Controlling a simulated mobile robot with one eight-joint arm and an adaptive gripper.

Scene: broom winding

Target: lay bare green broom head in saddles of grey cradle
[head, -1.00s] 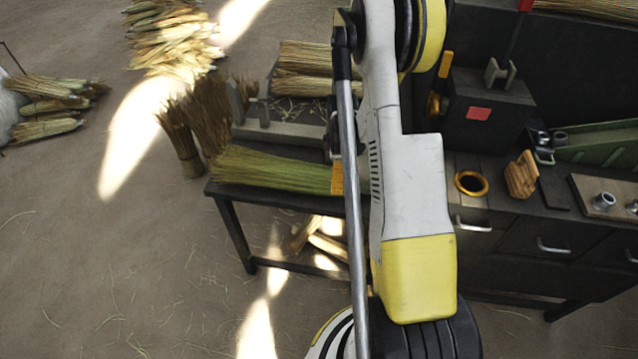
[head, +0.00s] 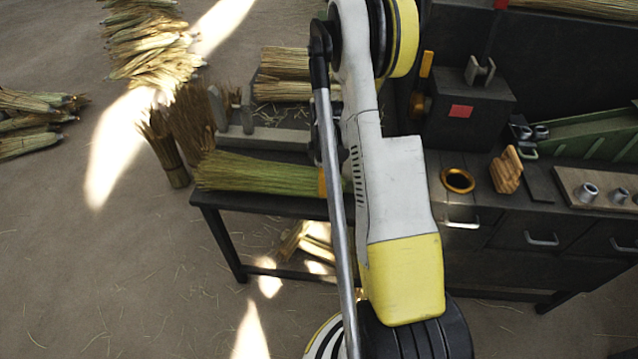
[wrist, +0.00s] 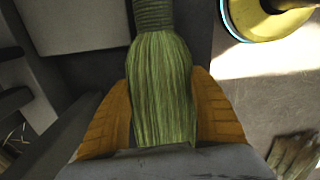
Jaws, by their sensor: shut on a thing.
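The green broom head (head: 255,173) extends left from my gripper, along the front left of the dark bench, bristles pointing left. In the wrist view its bound end (wrist: 154,13) is at the top. My gripper (wrist: 160,108) has an orange finger on each side of the head and is shut on it. In the head view one orange finger (head: 322,182) shows; my arm hides the rest. The grey cradle (head: 268,138) lies just behind the broom head, with upright posts at its left end. Its right part is hidden by my arm. The head lies in front of the cradle; I cannot tell whether it touches the bench.
Brown bristle bundles (head: 190,122) stand on the floor left of the bench. Straw bundles (head: 290,75) lie behind the cradle. Right of my arm are an orange ring (head: 458,180), a wooden block (head: 507,170) and a black box (head: 470,110). The floor in front is mostly clear.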

